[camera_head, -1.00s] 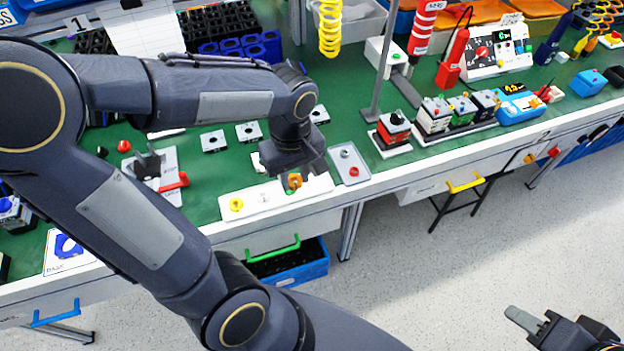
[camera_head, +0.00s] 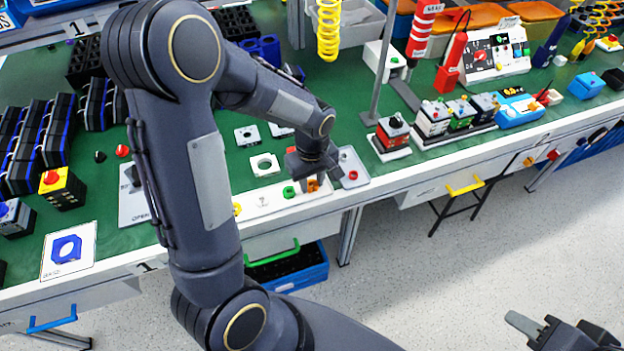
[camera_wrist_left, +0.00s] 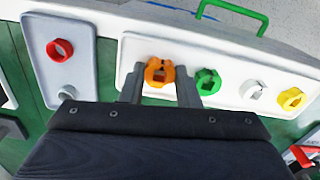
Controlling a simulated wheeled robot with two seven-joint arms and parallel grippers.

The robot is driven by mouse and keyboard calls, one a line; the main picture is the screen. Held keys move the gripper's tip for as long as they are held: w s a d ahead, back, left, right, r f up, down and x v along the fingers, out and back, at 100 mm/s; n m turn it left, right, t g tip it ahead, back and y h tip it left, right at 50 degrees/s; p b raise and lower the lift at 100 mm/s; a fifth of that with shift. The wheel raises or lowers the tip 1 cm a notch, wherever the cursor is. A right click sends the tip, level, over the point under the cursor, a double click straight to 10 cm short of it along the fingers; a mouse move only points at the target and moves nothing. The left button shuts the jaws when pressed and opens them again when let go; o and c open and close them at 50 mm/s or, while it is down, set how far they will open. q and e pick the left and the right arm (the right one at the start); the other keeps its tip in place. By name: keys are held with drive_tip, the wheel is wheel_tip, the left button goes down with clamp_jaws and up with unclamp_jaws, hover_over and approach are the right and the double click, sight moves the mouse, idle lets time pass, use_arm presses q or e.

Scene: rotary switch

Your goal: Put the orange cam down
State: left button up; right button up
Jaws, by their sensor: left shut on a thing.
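The orange cam (camera_head: 313,185) is between the fingers of my left gripper (camera_head: 312,178), at the right end of the white strip tray (camera_head: 327,201). In the left wrist view the orange cam (camera_wrist_left: 158,72) shows its square hole, with a finger on each side; the left gripper (camera_wrist_left: 159,86) is shut on it. Whether the cam touches the tray is hard to tell. A green cam (camera_wrist_left: 207,81), a white cam (camera_wrist_left: 251,90) and a yellow cam (camera_wrist_left: 291,99) sit in a row beside it. My right gripper (camera_head: 548,328) is at the bottom right, partly cut off, over the floor.
A grey plate (camera_wrist_left: 64,95) with a red ring (camera_wrist_left: 60,50) lies close beside the white tray. White square parts (camera_head: 265,165) lie behind the tray on the green bench. A metal post (camera_head: 376,70) rises behind, and a red-topped switch (camera_head: 392,130) stands to the right.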

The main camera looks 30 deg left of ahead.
use_arm(q)
drive_tip(key=shift+f, duration=0.15)
drive_tip(key=o, duration=1.1)
drive_tip(key=shift+r, duration=0.3)
wheel_tip(320, 180, up, 10)
drive_tip(key=p, duration=0.1)
drive_tip(key=s+d+r+m+t+h, duration=0.1)
drive_tip(key=s+r+m+t, duration=0.1)
drive_tip(key=s, duration=0.3)
drive_tip(key=s+d+r+m+t+h, duration=0.1)
drive_tip(key=s+m, duration=0.3)
drive_tip(key=s, duration=0.2)
drive_tip(key=s+d+r+m+t+h, duration=0.1)
drive_tip(key=s+d+r+m+t, duration=0.1)
drive_tip(key=s, duration=0.3)
drive_tip(key=shift+s+r+m+t+h, duration=0.3)
drive_tip(key=shift+s+r+m+h, duration=0.1)
drive_tip(key=shift+m, duration=0.5)
